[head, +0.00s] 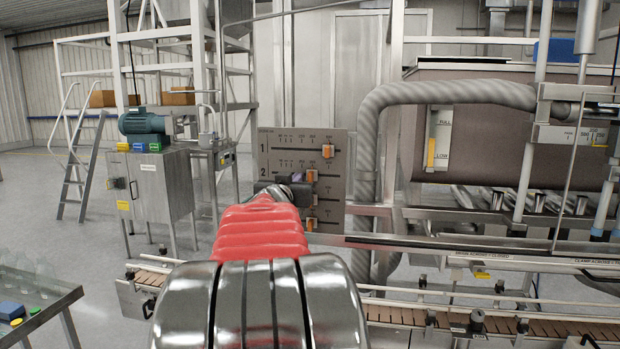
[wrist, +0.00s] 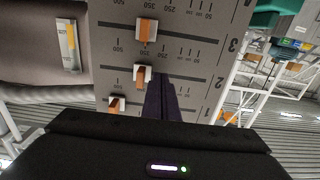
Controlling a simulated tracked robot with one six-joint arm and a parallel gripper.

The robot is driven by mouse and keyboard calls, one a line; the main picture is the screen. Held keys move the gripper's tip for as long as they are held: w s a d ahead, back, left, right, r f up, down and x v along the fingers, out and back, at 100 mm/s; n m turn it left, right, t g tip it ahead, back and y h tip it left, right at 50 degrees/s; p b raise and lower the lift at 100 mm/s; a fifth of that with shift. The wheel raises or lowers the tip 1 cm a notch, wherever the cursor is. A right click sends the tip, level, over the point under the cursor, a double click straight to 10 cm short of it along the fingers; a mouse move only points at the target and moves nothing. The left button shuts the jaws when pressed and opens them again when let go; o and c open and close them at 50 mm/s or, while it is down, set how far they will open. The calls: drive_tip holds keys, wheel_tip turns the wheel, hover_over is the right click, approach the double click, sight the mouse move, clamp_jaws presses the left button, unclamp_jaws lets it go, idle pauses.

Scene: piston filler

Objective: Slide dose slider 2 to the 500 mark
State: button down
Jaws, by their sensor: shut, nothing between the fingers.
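The dose panel (head: 342,170) is a grey plate with several horizontal scales and orange knobs on pale blocks. Dose slider 2 (head: 312,176) is in the second row; it also shows in the wrist view (wrist: 141,76), between the 500 end and the 250 mark. In the wrist view 500 is at the left; in the head view that end is at the right. My gripper (head: 298,178) is shut and empty at row 2, just left of the knob in the head view. Its dark fingers (wrist: 166,82) are right beside the knob in the wrist view. I cannot tell whether they touch it.
Slider 1 (head: 328,151) sits above and slider 3 (head: 308,198) below. A thick grey hose (head: 367,150) runs down right of the panel. A conveyor (head: 500,322) lies below, and a steel cabinet (head: 160,185) stands at the left.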

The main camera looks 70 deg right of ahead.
drive_tip(key=shift+s+d, duration=0.25)
drive_tip(key=shift+s, duration=1.15)
drive_tip(key=shift+s+d, duration=0.2)
drive_tip(key=shift+s, duration=1.15)
idle(0.3)
drive_tip(key=shift+w, duration=0.3)
drive_tip(key=shift+w+a, duration=0.1)
drive_tip(key=shift+w, duration=0.25)
drive_tip(key=shift+w, duration=0.15)
idle(0.3)
drive_tip(key=s+a, duration=0.1)
drive_tip(key=a, duration=0.7)
drive_tip(key=shift+s, duration=0.15)
idle(0.4)
idle(0.4)
